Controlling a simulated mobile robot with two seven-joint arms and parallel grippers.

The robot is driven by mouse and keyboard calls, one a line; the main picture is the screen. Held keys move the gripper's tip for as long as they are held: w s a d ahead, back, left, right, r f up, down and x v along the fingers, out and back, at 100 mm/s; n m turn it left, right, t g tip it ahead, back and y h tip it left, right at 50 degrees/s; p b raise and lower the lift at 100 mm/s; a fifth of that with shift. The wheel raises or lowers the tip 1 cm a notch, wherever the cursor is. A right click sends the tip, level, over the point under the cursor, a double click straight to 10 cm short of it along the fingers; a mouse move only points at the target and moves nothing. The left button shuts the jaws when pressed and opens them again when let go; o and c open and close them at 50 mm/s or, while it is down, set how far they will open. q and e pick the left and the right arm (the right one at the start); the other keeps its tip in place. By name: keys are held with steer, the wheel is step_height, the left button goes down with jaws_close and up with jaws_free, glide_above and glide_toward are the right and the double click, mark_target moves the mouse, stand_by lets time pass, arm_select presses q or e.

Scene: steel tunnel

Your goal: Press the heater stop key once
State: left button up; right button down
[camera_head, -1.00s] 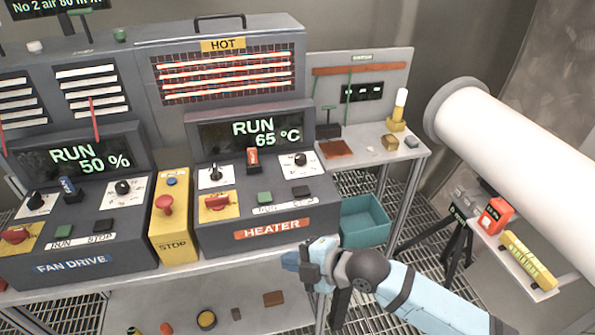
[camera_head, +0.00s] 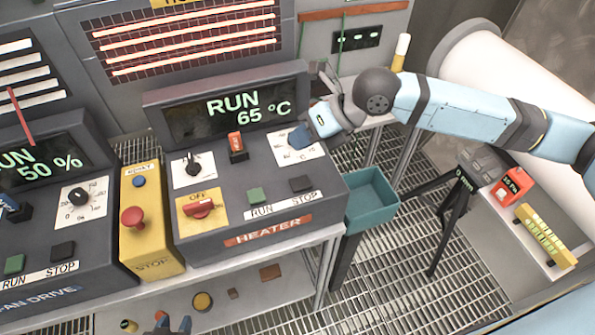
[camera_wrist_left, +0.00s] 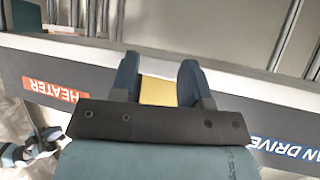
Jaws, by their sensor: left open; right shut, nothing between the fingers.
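The heater stop key (camera_head: 300,184) is a small dark square key above the STOP label on the heater panel (camera_head: 225,222). The green run key (camera_head: 256,195) is beside it to the left. The heater display (camera_head: 235,108) reads RUN 65 °C. My right gripper (camera_head: 300,137) is shut, its dark blue tips over the temperature dial, behind the stop key in the picture and apart from it; they hide the dial's knob. My left gripper (camera_head: 173,325) shows only its tips at the bottom edge. In the left wrist view it is open (camera_wrist_left: 158,82), with yellow visible between its fingers.
A yellow stop box (camera_head: 152,235) with a red button (camera_head: 133,217) stands left of the heater panel. The heater panel also has a red switch (camera_head: 198,208) and an orange-red lever (camera_head: 236,143). A teal bin (camera_head: 371,200) is at its right.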

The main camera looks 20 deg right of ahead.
arm_select(q)
steer(key=shift+s+f, duration=0.1)
steer(key=shift+s, duration=0.25)
arm_select(e)
steer(key=shift+s, duration=0.15)
arm_select(q)
steer(key=shift+f, duration=0.1)
arm_select(e)
steer(key=shift+f, duration=0.1)
steer(key=b, duration=0.6)
glide_above(301, 180)
step_height(301, 180, down, 8)
steer(key=shift+r, duration=0.15)
steer(key=shift+f, duration=0.4)
arm_select(q)
steer(key=f, duration=0.5)
steer(key=shift+w+d+f, duration=0.3)
steer(key=shift+w+d, duration=0.05)
steer(key=shift+f, duration=0.1)
steer(key=shift+f+b, duration=0.1)
steer(key=shift+b, duration=0.25)
arm_select(e)
steer(key=shift+f, duration=0.45)
